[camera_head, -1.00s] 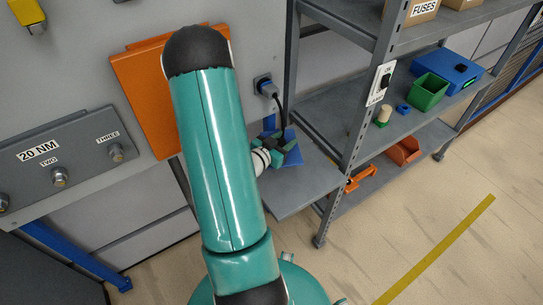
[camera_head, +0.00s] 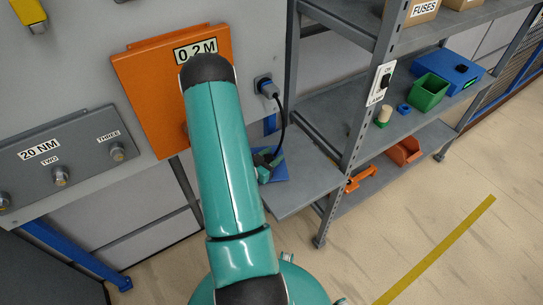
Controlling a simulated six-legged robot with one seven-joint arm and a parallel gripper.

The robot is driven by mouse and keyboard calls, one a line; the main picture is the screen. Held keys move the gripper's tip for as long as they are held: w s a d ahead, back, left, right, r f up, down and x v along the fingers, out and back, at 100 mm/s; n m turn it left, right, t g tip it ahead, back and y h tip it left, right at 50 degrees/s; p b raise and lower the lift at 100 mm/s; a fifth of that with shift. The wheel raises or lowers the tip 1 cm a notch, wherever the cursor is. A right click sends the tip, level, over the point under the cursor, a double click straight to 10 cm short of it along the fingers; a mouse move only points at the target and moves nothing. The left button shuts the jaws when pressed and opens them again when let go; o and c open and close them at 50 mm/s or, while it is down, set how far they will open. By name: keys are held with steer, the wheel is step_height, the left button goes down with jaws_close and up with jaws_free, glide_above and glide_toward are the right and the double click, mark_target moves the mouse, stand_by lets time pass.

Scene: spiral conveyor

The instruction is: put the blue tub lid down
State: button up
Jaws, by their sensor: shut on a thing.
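The blue tub lid (camera_head: 281,173) shows as a small blue patch just right of my arm, over the grey side shelf. My gripper (camera_head: 267,163) is shut on the lid and partly hidden behind my teal arm. Much of the lid is hidden too. I cannot tell whether the lid touches the shelf surface (camera_head: 301,188) or is held just above it.
A black cable hangs from a wall socket (camera_head: 266,87) close above my gripper. A grey rack upright (camera_head: 356,150) stands to the right. Its shelves hold a green bin (camera_head: 430,92), a blue box (camera_head: 462,74) and a red-orange bin (camera_head: 404,151). An orange panel (camera_head: 150,90) is at left.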

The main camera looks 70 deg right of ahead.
steer(key=o, duration=1.1)
steer(key=shift+f, duration=0.1)
